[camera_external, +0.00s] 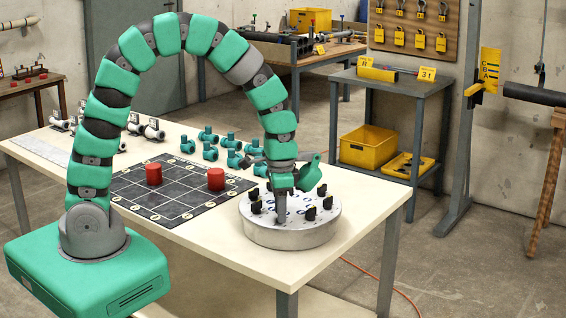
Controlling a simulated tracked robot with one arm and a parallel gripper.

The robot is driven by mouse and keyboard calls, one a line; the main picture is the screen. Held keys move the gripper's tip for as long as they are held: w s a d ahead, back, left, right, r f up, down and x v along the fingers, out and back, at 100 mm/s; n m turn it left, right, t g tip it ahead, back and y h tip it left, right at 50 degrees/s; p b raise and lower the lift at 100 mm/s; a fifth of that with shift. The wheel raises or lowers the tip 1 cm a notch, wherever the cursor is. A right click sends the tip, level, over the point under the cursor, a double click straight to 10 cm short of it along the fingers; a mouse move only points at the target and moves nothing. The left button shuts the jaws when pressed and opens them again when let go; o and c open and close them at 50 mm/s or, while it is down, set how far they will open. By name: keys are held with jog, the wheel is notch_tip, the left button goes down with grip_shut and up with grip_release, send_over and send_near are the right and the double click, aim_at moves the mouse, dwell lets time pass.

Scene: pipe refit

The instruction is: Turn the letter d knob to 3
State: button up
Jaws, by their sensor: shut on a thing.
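A round silver drum (291,235) stands near the right end of the cream table. Several black knobs stand on its top, among them one at the right (311,213) and one at the left (255,207). The letters and numbers are too small to read, so I cannot tell which knob is d or where it points. My gripper (279,221) reaches down from above to the front part of the drum's top. It is shut on a knob there, which the fingers mostly hide.
A dark gridded mat (170,208) with two red cylinders, one at the left (153,174) and one at the right (216,179), lies left of the drum. Teal pipe fittings (210,152) lie behind. The table (345,225) is clear right of the drum.

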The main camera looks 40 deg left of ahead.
jog(key=m, duration=0.3)
jog(key=shift+d+r+m, duration=0.1)
jog(key=shift+m, duration=0.2)
jog(key=shift+m+p, duration=0.7)
jog(key=shift+m, duration=1.2)
jog(key=o, duration=1)
jog(key=shift+c, duration=0.2)
notch_tip(320, 180, up, 14)
jog(key=shift+f, duration=0.25)
